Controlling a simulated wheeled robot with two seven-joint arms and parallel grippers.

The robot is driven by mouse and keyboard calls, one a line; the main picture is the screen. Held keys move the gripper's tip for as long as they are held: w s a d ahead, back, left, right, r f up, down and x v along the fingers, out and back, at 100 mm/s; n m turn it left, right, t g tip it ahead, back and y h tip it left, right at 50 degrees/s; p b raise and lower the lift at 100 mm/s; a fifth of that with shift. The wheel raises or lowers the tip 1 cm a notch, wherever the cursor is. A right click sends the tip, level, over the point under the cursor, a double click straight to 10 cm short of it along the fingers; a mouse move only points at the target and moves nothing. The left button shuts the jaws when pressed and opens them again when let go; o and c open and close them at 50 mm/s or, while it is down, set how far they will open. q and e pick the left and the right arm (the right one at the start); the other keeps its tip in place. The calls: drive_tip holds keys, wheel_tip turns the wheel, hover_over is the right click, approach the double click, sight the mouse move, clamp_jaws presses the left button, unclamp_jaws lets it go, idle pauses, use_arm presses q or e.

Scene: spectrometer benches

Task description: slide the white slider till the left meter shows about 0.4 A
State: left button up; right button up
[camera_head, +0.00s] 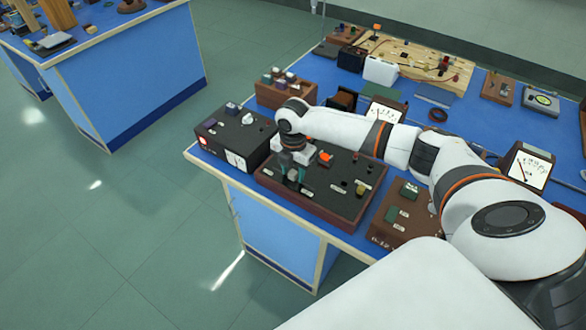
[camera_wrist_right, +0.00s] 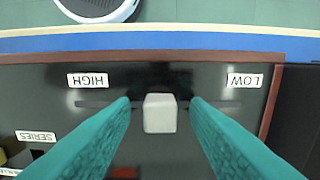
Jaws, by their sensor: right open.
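The white slider (camera_wrist_right: 160,113) is a small white block in a slot on a dark panel, between a HIGH label (camera_wrist_right: 88,80) and a LOW label (camera_wrist_right: 244,80), both upside down in the wrist view. My right gripper (camera_wrist_right: 160,102) is open, with one teal finger on each side of the slider and a gap on both sides. In the head view my right gripper (camera_head: 292,176) is over the left part of the brown-framed black panel (camera_head: 330,187) and hides the slider. A white-faced meter (camera_head: 383,113) stands behind my arm, partly hidden; its reading is too small to tell.
A black box (camera_head: 225,136) with a white dial stands left of the panel. Another meter (camera_head: 529,167) stands at the right. A wooden block with knobs (camera_head: 286,90) and a wooden circuit board (camera_head: 420,60) are behind. The bench's front edge is close to the panel.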

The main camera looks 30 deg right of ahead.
sight(308, 186)
clamp_jaws()
drive_tip(key=s+p, duration=0.1)
drive_tip(key=s+d+p, duration=0.1)
drive_tip(key=s, duration=0.1)
drive_tip(key=s+p, duration=0.1)
drive_tip(key=shift+s+d+r, duration=0.15)
drive_tip(key=shift+s+d, duration=0.1)
drive_tip(key=shift+d, duration=0.15)
drive_tip(key=shift+s+d, duration=0.1)
drive_tip(key=shift+s, duration=0.1)
drive_tip(key=shift+w, duration=0.25)
unclamp_jaws()
